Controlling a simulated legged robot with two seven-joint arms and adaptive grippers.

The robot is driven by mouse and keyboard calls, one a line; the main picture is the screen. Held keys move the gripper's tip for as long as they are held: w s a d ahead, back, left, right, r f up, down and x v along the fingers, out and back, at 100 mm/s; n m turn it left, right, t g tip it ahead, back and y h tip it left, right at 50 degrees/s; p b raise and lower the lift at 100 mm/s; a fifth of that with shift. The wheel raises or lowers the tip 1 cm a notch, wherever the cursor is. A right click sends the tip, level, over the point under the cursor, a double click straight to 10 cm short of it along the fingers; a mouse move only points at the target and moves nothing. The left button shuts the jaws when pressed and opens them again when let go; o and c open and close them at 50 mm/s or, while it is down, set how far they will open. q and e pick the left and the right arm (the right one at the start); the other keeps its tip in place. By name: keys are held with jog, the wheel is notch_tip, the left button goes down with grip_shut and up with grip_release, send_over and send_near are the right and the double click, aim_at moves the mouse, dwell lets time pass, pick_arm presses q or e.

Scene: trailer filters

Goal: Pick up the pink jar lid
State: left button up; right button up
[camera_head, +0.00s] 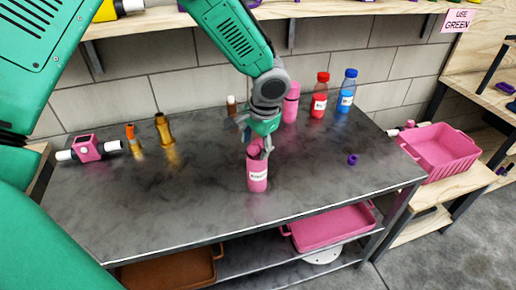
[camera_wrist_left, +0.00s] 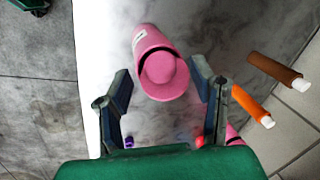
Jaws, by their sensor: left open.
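The pink jar (camera_head: 257,177) stands upright on the grey table, near its front middle, with a white label. Its pink lid (camera_wrist_left: 163,74) faces the camera in the left wrist view, where the jar body (camera_wrist_left: 149,40) also shows. My left gripper (camera_head: 259,149) points down at the jar's top. In the left wrist view my left gripper (camera_wrist_left: 160,76) is open, its fingers on either side of the lid. I cannot tell whether either finger touches it. The gripper partly hides the jar's top in the head view. My right gripper is not in view.
A pink bottle (camera_head: 291,103), a red bottle (camera_head: 319,96) and a blue bottle (camera_head: 347,91) stand at the back. A small purple ring (camera_head: 352,159) lies to the right. Brass parts (camera_head: 165,129) and a pink fitting (camera_head: 88,149) are at the left. A pink crate (camera_head: 441,150) stands beyond the right edge.

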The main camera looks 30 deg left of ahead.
pick_arm(q)
jog(key=shift+x, duration=1.1)
jog(key=shift+a, duration=0.1)
jog(key=shift+c, duration=0.4)
jog(key=c, duration=0.8)
